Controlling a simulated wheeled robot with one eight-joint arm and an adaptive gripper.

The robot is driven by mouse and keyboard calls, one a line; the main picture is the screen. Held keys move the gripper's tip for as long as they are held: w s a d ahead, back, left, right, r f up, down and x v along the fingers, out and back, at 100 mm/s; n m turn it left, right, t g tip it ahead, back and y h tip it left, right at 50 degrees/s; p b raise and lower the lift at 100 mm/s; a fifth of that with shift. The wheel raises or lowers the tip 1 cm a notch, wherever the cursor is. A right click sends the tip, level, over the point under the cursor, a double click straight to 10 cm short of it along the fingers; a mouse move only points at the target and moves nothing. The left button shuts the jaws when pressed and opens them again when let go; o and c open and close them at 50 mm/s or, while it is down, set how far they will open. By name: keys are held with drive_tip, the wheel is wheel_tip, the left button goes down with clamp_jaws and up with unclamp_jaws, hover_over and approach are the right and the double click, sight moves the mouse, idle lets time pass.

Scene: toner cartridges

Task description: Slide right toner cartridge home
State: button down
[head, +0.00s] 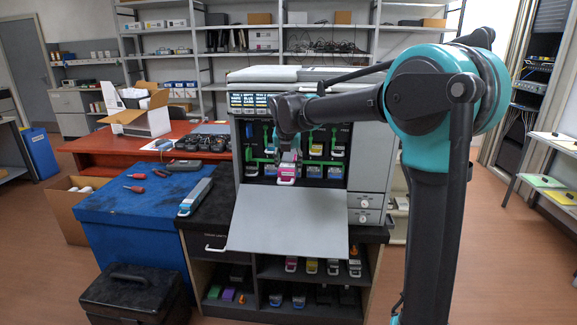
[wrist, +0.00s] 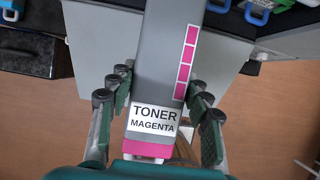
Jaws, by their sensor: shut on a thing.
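The magenta toner cartridge (wrist: 160,60) is a long grey body with a "TONER MAGENTA" label, pink bars and a pink end. In the head view its pink front (head: 287,173) stands at the open front of the printer (head: 360,150), in the lower row of slots. My gripper (head: 288,155) is at this cartridge. In the wrist view my gripper (wrist: 160,95) has its fingers on both sides of the body, shut on it. The cartridge's far end is out of the wrist view, so how deep it sits cannot be told.
Other cartridges with blue fronts (head: 313,171) sit beside it in the lower row. The printer's lowered door (head: 288,222) slopes out below. Spare cartridges (head: 312,266) stand on the shelf below.

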sight(289, 157)
drive_tip(key=shift+w, duration=0.15)
drive_tip(key=shift+w+d, duration=0.1)
drive_tip(key=shift+w, duration=1.6)
drive_tip(key=shift+f, duration=0.1)
drive_tip(key=c, duration=0.6)
unclamp_jaws()
drive_tip(key=shift+s, duration=2)
